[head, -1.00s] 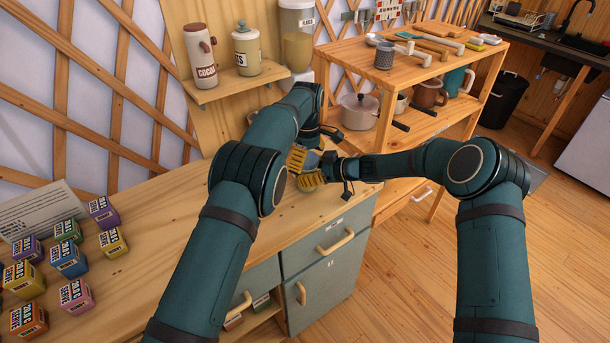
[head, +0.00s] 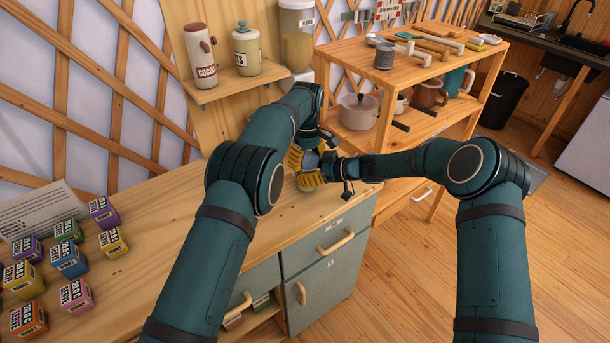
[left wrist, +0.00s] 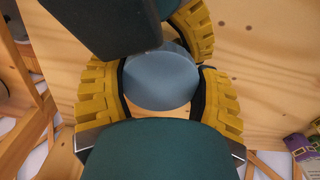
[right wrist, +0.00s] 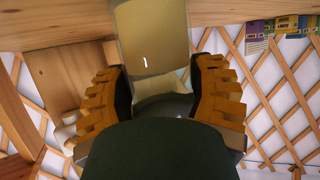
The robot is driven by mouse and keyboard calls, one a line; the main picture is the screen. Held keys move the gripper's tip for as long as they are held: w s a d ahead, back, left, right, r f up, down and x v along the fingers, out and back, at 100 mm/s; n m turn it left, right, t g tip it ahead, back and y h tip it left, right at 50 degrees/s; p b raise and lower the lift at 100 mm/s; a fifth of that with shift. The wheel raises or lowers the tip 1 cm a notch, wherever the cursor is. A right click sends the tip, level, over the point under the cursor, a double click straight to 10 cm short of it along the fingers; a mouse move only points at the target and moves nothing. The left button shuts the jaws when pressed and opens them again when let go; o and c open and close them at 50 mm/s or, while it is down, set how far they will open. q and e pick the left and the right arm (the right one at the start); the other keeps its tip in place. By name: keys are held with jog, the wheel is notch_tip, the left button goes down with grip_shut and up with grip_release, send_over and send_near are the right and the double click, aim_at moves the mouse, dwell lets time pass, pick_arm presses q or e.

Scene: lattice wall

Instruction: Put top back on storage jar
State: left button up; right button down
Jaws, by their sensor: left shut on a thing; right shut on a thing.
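A round blue-grey top (left wrist: 160,78) sits between the yellow fingers of my left gripper (left wrist: 163,105), which is shut on it. In the right wrist view, which looks upside down, a jar with cream-coloured contents (right wrist: 152,40) and a clearer end shows between the fingers of my right gripper (right wrist: 160,98). My right gripper is shut on the jar. In the head view my left gripper (head: 303,150) and right gripper (head: 324,168) meet above the worktop's far right end. The arms hide most of the jar there; I cannot tell whether the top touches it.
The wooden worktop (head: 160,210) has several small coloured boxes (head: 68,260) at its left. A wall shelf (head: 235,80) holds a cocoa jar (head: 202,58) and a cream canister (head: 247,52). A wooden rack (head: 410,60) with kitchenware stands close on the right.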

pick_arm(q)
jog(key=shift+r, duration=0.1)
pick_arm(e)
jog(key=shift+f, duration=0.1)
pick_arm(q)
jog(key=o, duration=1.3)
jog(key=shift+o, duration=0.2)
jog(key=shift+r, duration=2.2)
jog(key=shift+c, duration=0.3)
notch_tip(320, 180, up, 2)
jog(key=shift+d+r+m, duration=0.1)
jog(key=shift+m, duration=0.2)
jog(key=shift+r, duration=0.65)
